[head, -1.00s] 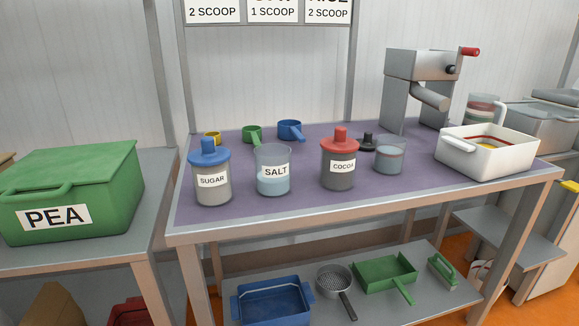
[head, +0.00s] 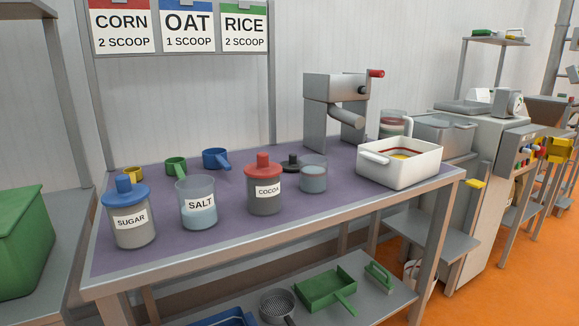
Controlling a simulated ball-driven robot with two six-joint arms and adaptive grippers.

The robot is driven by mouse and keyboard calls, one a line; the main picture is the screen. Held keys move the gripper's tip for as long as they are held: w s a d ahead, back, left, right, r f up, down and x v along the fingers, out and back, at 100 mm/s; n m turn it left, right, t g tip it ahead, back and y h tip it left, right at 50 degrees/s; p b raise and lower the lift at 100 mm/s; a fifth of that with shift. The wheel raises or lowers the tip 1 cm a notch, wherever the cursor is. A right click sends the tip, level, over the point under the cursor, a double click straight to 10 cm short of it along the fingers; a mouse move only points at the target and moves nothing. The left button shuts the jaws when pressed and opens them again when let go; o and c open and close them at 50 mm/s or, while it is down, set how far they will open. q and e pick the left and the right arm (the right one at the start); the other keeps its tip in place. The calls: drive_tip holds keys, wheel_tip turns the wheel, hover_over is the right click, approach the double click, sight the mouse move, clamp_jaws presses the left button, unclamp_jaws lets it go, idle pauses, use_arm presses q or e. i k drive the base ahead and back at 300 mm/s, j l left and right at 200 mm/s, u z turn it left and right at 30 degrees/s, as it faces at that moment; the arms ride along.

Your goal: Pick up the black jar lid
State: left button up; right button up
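The black jar lid (head: 291,163) lies on the purple table top (head: 232,196), behind and between the red-lidded COCOA jar (head: 264,190) and an open clear jar (head: 313,174). It has a raised knob on top. The COCOA jar stands close to its left front, and the clear jar to its right. Neither of my grippers is in the head view.
The SALT jar (head: 198,204) stands open, and the blue-lidded SUGAR jar (head: 129,214) is at the left. Scoops (head: 216,158) lie behind them. A grey machine (head: 332,108) and a white bin (head: 399,163) stand at the right. The table's front edge is clear.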

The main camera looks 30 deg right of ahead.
sight(292, 165)
drive_tip(key=i+l+u, duration=0.15)
drive_tip(key=l, duration=0.25)
drive_tip(key=i+l+u, duration=0.1)
drive_tip(key=l, duration=0.3)
drive_tip(key=i+l+u, duration=0.15)
drive_tip(key=l, duration=0.25)
drive_tip(key=k, duration=0.05)
